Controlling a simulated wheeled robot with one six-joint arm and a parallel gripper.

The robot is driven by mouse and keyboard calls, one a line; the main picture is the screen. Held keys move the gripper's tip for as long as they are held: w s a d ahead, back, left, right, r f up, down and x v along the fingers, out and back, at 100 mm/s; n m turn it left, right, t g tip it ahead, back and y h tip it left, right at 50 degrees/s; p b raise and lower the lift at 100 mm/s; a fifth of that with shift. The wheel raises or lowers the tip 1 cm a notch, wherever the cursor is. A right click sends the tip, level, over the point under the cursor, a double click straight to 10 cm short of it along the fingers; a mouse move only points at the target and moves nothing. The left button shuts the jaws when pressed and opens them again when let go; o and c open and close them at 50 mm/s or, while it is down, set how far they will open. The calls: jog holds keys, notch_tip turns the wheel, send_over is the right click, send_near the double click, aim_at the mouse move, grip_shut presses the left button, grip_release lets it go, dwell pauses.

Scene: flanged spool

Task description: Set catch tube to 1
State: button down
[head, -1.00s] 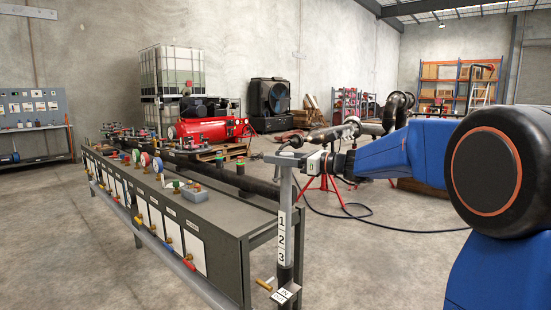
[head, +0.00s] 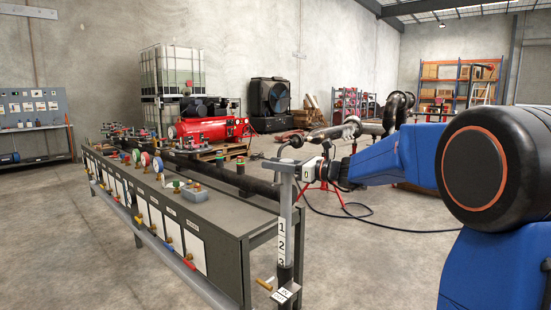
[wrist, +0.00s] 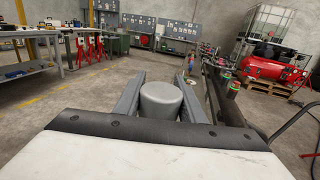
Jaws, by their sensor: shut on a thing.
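The catch tube (head: 286,215) is a grey upright tube at the near end of the bench, with a white scale (head: 281,244) reading 1, 2, 3 from top to bottom. My gripper (head: 284,165) is shut on the tube's top end from the right. In the wrist view, the round grey tube top (wrist: 160,98) sits between the two fingers of my gripper (wrist: 160,82). The lower tube is hidden from the wrist view.
A long dark bench (head: 215,215) with gauges, valves and white panels runs left beside the tube. A dark pipe (head: 235,178) lies along its back. A red stand (head: 322,198) and a black hose (head: 375,217) are behind my arm. Open floor lies in front.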

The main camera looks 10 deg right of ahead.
notch_tip(320, 180, down, 12)
jog(key=shift+f, duration=0.15)
jog(key=c, duration=1.2)
grip_release()
jog(key=shift+o, duration=0.2)
jog(key=shift+d, duration=0.1)
jog(key=v, duration=1.7)
jog(key=shift+s+d, duration=0.1)
